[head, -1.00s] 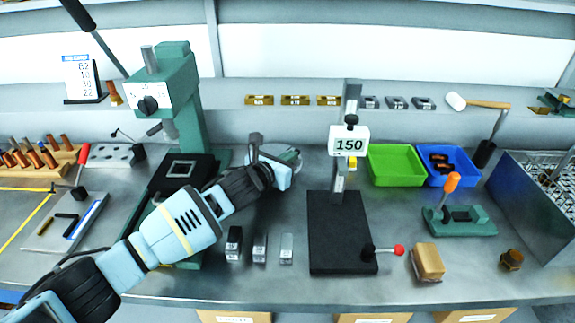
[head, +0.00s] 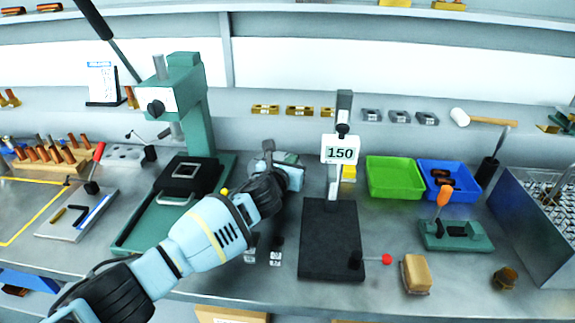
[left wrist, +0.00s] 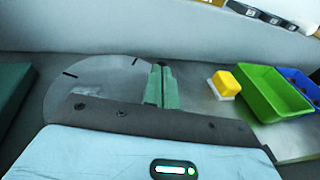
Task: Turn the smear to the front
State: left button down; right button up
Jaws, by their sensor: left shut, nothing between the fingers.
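A flat, pale round disc (left wrist: 95,82) lies on the bench in the left wrist view, with short dark marks near its edge. My gripper body hides its near part, and I cannot make out a smear for sure. My left gripper (left wrist: 161,85) is shut and empty; its green fingers are over or beside the disc's right side, and contact cannot be told. In the head view my left gripper (head: 270,155) is between the green press and the gauge stand, and it hides the disc. My right gripper is not in view.
The gauge stand (head: 330,240) marked 150 is close on the right, with a yellow block (left wrist: 224,83) behind it. The green press (head: 188,100) stands left. Small metal blocks (head: 276,252) sit near my forearm. Green (head: 395,178) and blue bins are at the back right.

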pick_arm(q)
jog(key=shift+w+d+n+t+y, duration=0.2)
jog(key=shift+w+n+t+y, duration=0.1)
jog(key=shift+n+y, duration=0.6)
jog(key=y, duration=0.1)
jog(key=n+y+b, duration=0.1)
jog(key=shift+w+f+n+y, duration=0.15)
jog(key=shift+w+n+y, duration=0.15)
jog(key=shift+w+y, duration=0.1)
jog(key=shift+w+n+y, duration=0.15)
jog(key=shift+n+y, duration=0.25)
jog(key=shift+y, duration=0.4)
jog(key=shift+w+r, duration=0.1)
jog(key=shift+r, duration=0.1)
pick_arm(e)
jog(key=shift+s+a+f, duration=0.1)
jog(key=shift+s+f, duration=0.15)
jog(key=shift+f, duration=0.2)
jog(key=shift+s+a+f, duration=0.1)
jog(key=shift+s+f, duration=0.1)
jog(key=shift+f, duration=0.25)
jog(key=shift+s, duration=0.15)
